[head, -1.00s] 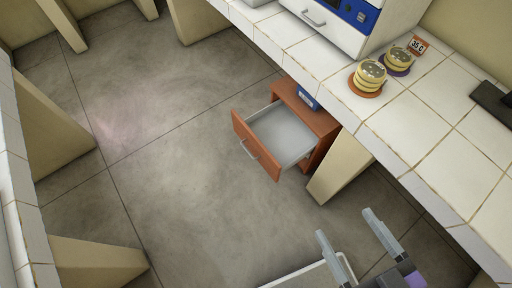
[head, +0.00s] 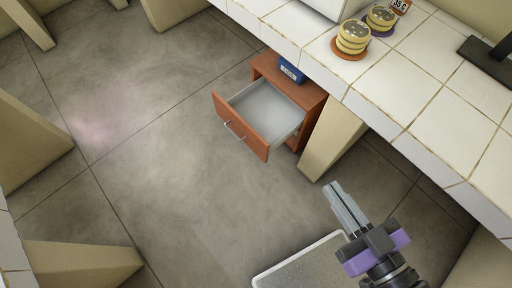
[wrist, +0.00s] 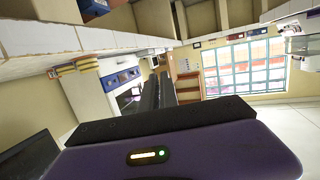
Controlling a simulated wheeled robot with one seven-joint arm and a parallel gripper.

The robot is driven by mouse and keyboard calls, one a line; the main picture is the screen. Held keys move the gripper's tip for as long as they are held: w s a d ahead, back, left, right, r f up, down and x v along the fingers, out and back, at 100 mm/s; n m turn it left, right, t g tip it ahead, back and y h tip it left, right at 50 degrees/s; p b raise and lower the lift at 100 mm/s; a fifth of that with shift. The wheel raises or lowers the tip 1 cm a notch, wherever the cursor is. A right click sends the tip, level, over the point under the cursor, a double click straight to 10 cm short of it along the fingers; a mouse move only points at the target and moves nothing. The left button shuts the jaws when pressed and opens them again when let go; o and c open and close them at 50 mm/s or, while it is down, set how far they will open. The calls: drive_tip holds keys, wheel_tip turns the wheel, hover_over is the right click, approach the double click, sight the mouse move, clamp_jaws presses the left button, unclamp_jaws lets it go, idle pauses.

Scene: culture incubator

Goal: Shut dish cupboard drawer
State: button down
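The dish cupboard (head: 314,97) is a small reddish-brown cabinet under the tiled counter. Its drawer (head: 241,126) is pulled well out, with a grey, empty-looking inside and a metal handle (head: 234,131) on the front. My gripper (head: 338,190) is in front of the counter, below and to the right of the drawer in the head view, clear of it. Its two fingers lie together with nothing between them. In the wrist view the dark fingers (wrist: 158,92) also lie close side by side. The drawer cannot be made out clearly in the wrist view.
A blue box (head: 291,70) stands on the cupboard. Stacked yellowish dishes (head: 353,37) sit on the tiled counter (head: 425,92) above. A beige counter support (head: 331,138) stands right beside the cupboard. The floor (head: 170,150) in front of the drawer is clear.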

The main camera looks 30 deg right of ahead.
drive_tip(key=w+f+n+t+b, duration=0.1)
drive_tip(key=w+f+b, duration=0.3)
drive_tip(key=f+b, duration=0.4)
drive_tip(key=w+f+n+t+b, duration=0.1)
drive_tip(key=w+f+b, duration=0.2)
drive_tip(key=f+b, duration=0.5)
drive_tip(key=n+y+b, duration=0.1)
drive_tip(key=n+b, duration=1.6)
drive_tip(key=b, duration=0.1)
hover_over(259, 146)
drive_tip(key=s+a, duration=0.1)
drive_tip(key=s, duration=0.2)
drive_tip(key=shift+w+a+f, duration=0.1)
drive_tip(key=shift+f, duration=7.7)
drive_tip(key=shift+w+a+f, duration=0.1)
drive_tip(key=shift+f, duration=7.65)
